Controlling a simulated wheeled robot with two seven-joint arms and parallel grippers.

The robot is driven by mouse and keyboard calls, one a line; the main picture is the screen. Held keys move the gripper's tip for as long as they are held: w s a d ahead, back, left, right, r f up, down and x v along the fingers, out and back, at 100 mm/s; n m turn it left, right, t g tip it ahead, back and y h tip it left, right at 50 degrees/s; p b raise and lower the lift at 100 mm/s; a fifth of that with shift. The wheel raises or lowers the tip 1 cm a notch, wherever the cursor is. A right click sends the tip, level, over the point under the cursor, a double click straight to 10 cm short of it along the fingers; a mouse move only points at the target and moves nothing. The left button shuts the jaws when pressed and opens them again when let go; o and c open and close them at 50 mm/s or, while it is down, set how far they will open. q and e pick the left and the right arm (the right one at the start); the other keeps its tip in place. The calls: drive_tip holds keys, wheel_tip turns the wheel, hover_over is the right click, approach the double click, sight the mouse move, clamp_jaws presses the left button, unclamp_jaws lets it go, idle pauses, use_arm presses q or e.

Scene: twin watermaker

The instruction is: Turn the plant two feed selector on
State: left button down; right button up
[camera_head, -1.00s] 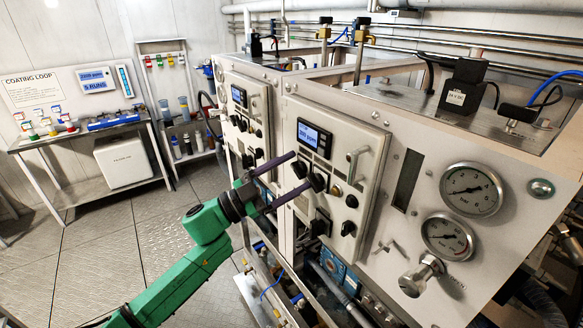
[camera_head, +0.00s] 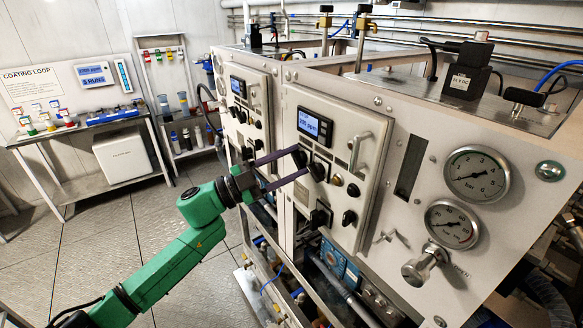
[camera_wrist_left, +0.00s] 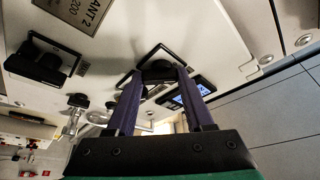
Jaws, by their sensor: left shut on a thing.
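The plant two panel (camera_head: 290,205) is a pale door with a lit blue display (camera_head: 315,126) and several black knobs. My left gripper (camera_head: 302,161) reaches it from the left, its two long dark fingers shut on a black selector knob (camera_head: 299,157) below the display. In the left wrist view the same knob (camera_wrist_left: 158,70) sits on a square plate between the fingertips, partly hidden by them. A plate ending in "ANT 2" (camera_wrist_left: 82,12) shows near another black knob (camera_wrist_left: 38,65). The held knob's label is not readable. My right gripper is out of view.
Another black knob (camera_head: 318,171) is close to the right of the fingertips. A metal door handle (camera_head: 357,150) and two round gauges (camera_head: 477,174) are farther right. A similar panel (camera_head: 248,105) stands behind. Open floor (camera_head: 110,240) lies left.

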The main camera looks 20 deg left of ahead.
use_arm(q)
drive_tip(key=shift+w+a+m+g+y+b, duration=0.1)
drive_tip(key=shift+m+g+y+b, duration=0.35)
drive_tip(key=shift+m, duration=1.25)
drive_tip(key=shift+s+m+g+y+b, duration=0.15)
drive_tip(key=shift+m+g+b, duration=0.5)
drive_tip(key=shift+m, duration=1.05)
drive_tip(key=shift+w+a+m+g+y+b, duration=0.25)
drive_tip(key=shift+m+g, duration=0.55)
drive_tip(key=shift+m, duration=0.9)
drive_tip(key=shift+s+d, duration=0.1)
drive_tip(key=shift+d, duration=0.1)
drive_tip(key=shift+c, duration=1.4)
unclamp_jaws()
